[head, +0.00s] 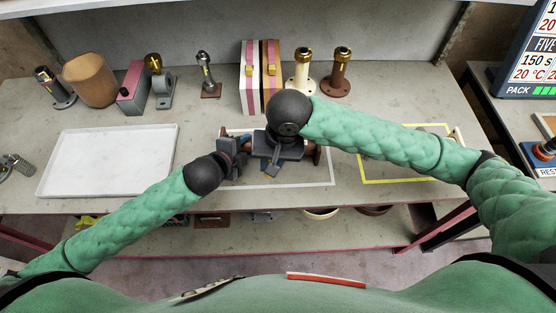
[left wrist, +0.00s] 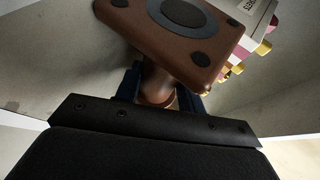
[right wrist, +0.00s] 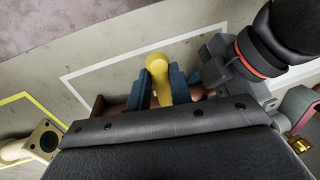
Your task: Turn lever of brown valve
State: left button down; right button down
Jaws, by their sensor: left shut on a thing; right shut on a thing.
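The brown valve (head: 313,153) lies on its side inside the white outline on the table, mostly covered by my grippers in the head view. In the left wrist view its square brown flange (left wrist: 212,48) is near, and my left gripper (left wrist: 160,93) is shut around the round neck behind it. The left gripper is at the valve's left end in the head view (head: 234,155). My right gripper (right wrist: 160,88) comes from above and is shut on the yellow lever (right wrist: 158,65), whose rounded end shows between the blue fingers. The valve body is largely hidden below the right gripper.
A white tray (head: 108,160) lies to the left. A yellow outline (head: 405,180) is on the right, with a cream part (head: 456,136) near it. Upright cream (head: 303,70) and brown (head: 340,75) pipe parts and striped boxes (head: 260,80) stand at the back. The table front is clear.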

jog(key=shift+a+m, duration=0.3)
dwell(0.4)
jog(key=c, duration=1.3)
grip_release()
jog(key=shift+o, duration=0.2)
notch_tip(320, 180, up, 12)
jog(key=d, duration=0.2)
jog(key=shift+d, duration=0.2)
jog(key=shift+f, duration=0.1)
pick_arm(q)
jog(key=c, duration=0.8)
grip_release()
